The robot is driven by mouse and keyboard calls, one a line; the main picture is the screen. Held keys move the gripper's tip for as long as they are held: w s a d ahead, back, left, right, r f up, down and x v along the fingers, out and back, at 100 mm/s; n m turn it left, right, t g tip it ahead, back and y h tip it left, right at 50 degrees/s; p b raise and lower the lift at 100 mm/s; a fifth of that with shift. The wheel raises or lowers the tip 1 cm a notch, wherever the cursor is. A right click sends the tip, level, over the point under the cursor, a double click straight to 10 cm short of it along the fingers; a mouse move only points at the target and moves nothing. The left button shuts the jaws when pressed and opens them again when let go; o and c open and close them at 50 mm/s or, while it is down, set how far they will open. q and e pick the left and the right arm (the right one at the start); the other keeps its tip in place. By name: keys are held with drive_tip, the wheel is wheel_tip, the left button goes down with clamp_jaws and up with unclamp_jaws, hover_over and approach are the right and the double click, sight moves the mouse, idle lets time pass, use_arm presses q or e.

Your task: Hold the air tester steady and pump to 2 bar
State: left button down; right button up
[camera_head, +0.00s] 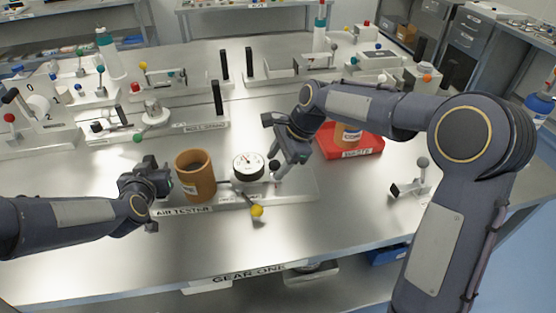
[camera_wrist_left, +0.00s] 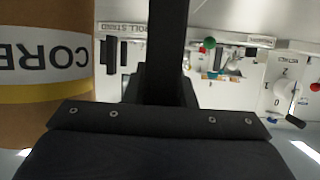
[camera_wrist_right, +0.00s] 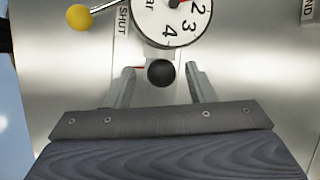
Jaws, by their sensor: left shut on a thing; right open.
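The air tester (camera_head: 300,187) is a flat grey base with a white dial gauge (camera_head: 248,167), a brown core (camera_head: 195,175) and a yellow-knobbed lever (camera_head: 257,210). In the right wrist view the lever's yellow knob (camera_wrist_right: 79,17) lies near a SHUT label. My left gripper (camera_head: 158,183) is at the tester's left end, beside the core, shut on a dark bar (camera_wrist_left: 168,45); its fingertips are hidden. My right gripper (camera_wrist_right: 160,85) is open, with a finger on either side of the black pump knob (camera_wrist_right: 160,72). The gauge (camera_wrist_right: 172,20) is partly cut off, so its reading is unclear.
A red tray (camera_head: 352,145) with an orange-brown pot stands right of my right gripper. A small grey lever stand (camera_head: 408,188) is farther right. Several fixtures with knobs and posts line the back.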

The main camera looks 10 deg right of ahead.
clamp_jaws()
drive_tip(key=shift+s+d, duration=0.2)
drive_tip(key=shift+d, duration=1.5)
drive_tip(key=shift+s+d, duration=0.15)
drive_tip(key=shift+d, duration=1.5)
unclamp_jaws()
drive_tip(key=shift+r, duration=0.1)
drive_tip(key=v, duration=1.2)
drive_tip(key=shift+s, duration=0.1)
